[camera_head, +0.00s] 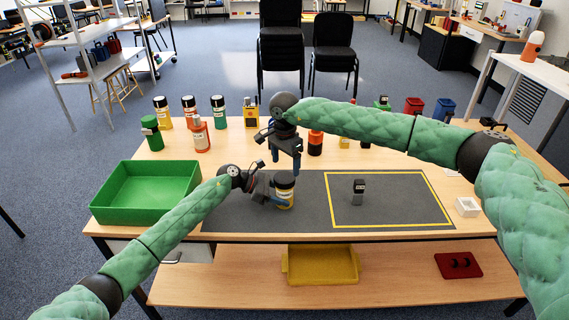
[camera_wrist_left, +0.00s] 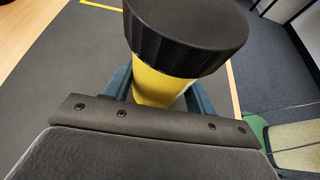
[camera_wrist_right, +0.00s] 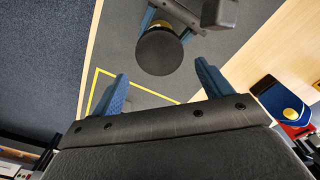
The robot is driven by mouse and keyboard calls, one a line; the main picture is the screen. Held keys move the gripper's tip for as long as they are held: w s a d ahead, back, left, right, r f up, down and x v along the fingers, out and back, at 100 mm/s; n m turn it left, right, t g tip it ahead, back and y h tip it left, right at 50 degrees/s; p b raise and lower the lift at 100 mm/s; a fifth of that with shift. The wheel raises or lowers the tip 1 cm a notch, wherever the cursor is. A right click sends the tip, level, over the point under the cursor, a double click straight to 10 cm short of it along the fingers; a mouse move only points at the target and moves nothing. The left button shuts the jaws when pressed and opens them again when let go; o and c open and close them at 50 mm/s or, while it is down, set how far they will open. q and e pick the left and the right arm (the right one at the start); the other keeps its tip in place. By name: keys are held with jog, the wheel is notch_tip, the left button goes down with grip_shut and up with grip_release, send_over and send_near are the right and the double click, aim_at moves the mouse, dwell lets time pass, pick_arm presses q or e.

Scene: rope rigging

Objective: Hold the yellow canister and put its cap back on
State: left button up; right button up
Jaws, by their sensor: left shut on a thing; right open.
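The yellow canister (camera_head: 285,198) stands upright on the dark mat, left of the yellow outline. A wide black ribbed cap (camera_wrist_left: 187,38) sits on its top; whether it is fully seated I cannot tell. My left gripper (camera_head: 279,197) is shut around the canister's yellow body, below the cap, as the left wrist view shows. My right gripper (camera_head: 285,172) is open and empty, pointing down just above the cap. In the right wrist view the round cap top (camera_wrist_right: 159,53) lies beyond its spread fingers, with only a sliver of yellow showing.
A green tray (camera_head: 102,208) is at the left. A small dark block (camera_head: 358,191) stands inside the yellow outline on the mat (camera_head: 310,215). A small white box (camera_head: 467,207) is at the right. Several bottles and canisters line the table's back.

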aim_at(285, 177)
jog(key=n, duration=0.4)
jog(key=shift+s+f, duration=0.1)
jog(key=shift+f, duration=0.1)
jog(key=n, duration=0.5)
jog(key=shift+a, duration=0.15)
jog(key=shift+f, duration=2.6)
jog(key=m, duration=0.5)
jog(key=shift+m, duration=0.3)
jog(key=m, duration=0.6)
jog(key=shift+m, duration=0.3)
jog(key=n, duration=0.6)
jog(key=shift+r, duration=0.1)
jog(key=n, duration=0.6)
jog(key=shift+n, duration=0.3)
